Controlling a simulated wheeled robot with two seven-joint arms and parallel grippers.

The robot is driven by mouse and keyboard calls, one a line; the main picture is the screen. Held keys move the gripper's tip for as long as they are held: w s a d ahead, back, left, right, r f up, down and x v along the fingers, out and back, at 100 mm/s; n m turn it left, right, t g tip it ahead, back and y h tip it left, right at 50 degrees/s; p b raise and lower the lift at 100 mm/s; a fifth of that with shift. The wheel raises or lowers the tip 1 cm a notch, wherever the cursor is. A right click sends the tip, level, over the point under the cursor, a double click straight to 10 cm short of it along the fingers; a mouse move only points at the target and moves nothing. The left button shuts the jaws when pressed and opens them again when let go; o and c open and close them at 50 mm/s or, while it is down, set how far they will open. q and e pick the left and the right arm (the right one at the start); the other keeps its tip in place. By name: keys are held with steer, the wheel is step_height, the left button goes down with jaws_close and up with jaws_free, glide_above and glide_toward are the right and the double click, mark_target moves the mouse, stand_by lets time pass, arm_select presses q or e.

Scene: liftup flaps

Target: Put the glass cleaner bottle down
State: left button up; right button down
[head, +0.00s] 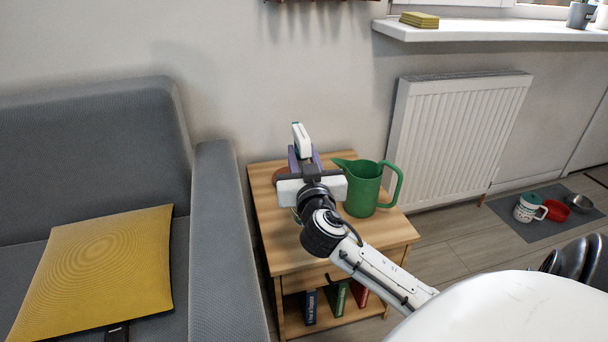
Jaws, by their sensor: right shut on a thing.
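The glass cleaner bottle (301,138) shows mostly as a white top with teal edges, above and beyond my right gripper. My right gripper (305,160) is shut on it over the small wooden side table (290,258). The gripper and wrist hide the lower part of the bottle, so I cannot tell whether its base touches the tabletop. The bottle looks roughly upright. My left gripper is not in view.
A green watering can (363,188) stands on the table just right of my gripper. A reddish-brown round thing (280,174) is partly hidden at left. The table's front is clear. A grey sofa (222,240) is left, a radiator (455,138) right. Books stand on the lower shelf.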

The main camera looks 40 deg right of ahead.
step_height(320, 180, down, 4)
steer(key=shift+r+b, duration=0.1)
steer(key=shift+b, duration=0.8)
steer(key=shift+f, duration=0.3)
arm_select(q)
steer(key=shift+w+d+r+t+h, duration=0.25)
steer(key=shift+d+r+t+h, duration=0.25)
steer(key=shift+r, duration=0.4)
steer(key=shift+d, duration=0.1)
arm_select(e)
steer(key=c, duration=1.9)
jaws_free()
steer(key=shift+f, duration=0.3)
steer(key=o, duration=0.5)
steer(key=shift+r, duration=0.1)
steer(key=shift+c, duration=0.2)
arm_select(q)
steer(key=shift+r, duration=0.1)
